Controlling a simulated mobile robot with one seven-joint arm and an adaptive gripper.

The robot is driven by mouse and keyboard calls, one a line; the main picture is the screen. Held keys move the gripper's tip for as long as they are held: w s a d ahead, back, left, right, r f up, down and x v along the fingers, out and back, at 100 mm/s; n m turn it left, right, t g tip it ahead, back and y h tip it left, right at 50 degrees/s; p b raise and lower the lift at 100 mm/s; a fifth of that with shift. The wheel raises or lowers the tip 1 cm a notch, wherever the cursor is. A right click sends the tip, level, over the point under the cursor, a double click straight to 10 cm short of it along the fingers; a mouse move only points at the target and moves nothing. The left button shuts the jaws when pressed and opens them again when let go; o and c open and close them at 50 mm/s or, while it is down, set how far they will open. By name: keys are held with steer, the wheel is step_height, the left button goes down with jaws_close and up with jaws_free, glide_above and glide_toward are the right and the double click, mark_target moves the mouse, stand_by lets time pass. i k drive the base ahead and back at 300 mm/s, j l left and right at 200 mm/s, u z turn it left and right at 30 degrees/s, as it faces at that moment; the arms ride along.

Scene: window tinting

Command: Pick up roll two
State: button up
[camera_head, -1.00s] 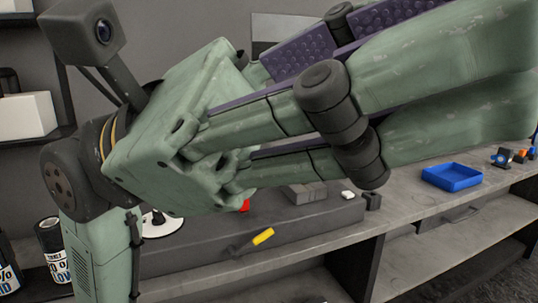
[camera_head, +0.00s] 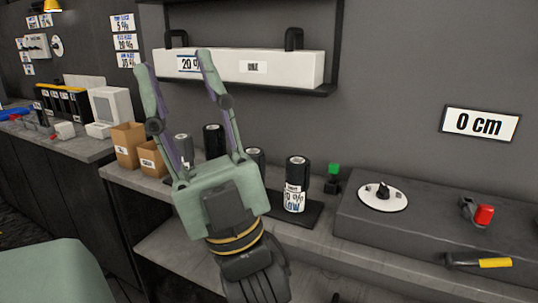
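Several dark film rolls stand upright on the counter behind my gripper. The nearest roll (camera_head: 297,187) has a white label reading "LOW" below a partly readable percentage. Another roll (camera_head: 255,157) stands just left of it, partly hidden by my gripper. A taller-looking dark roll (camera_head: 214,141) shows between my fingers, and a further roll (camera_head: 183,147) is partly behind the left finger. I cannot tell which is roll two. My gripper (camera_head: 174,62) is open and empty, its two fingers spread and pointing up and away. It appears in front of the rolls, holding none.
A shelf (camera_head: 330,90) with a long white box (camera_head: 240,67) overhangs the counter (camera_head: 150,188). Cardboard boxes (camera_head: 127,145) stand left of the rolls. A green-topped item (camera_head: 333,178), a white dial (camera_head: 384,195), a red-ended tool (camera_head: 484,215) and a yellow-handled tool (camera_head: 495,263) are right.

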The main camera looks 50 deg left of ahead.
mark_target(214, 136)
steer(key=u, duration=1.7)
steer(key=z, duration=1.9)
steer(key=u, duration=1.9)
steer(key=i+j+u, duration=0.1)
steer(key=j, duration=0.3)
steer(key=i, duration=0.1)
